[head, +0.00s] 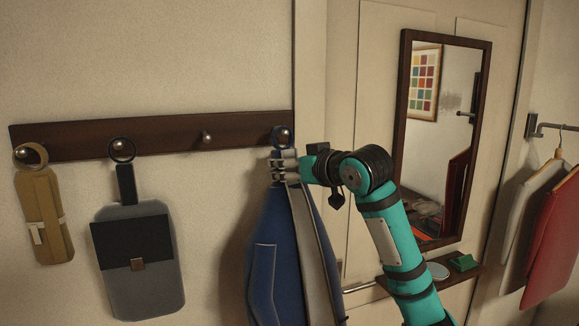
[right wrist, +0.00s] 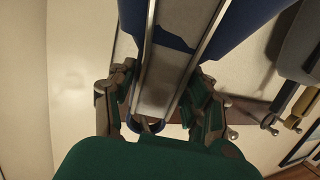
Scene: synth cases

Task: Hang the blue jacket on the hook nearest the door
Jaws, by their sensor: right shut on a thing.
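The blue jacket (head: 268,262) hangs straight down at the right end of the dark wooden hook rail (head: 170,138). Its blue loop (head: 276,134) shows around the rightmost knob (head: 285,134), the one by the door (head: 345,120); whether it bears the weight I cannot tell. My right gripper (head: 284,166) is shut on the jacket's top, just below that knob. In the right wrist view the jacket's grey front strip (right wrist: 172,65) runs between the fingers, with blue on both sides. My left gripper is not in view.
A tan bag (head: 43,212) and a grey bag (head: 140,262) hang on the two left knobs. The third knob (head: 207,137) is bare. A framed mirror (head: 440,140) and a small shelf (head: 450,275) are behind my right arm. Garments (head: 553,220) hang at far right.

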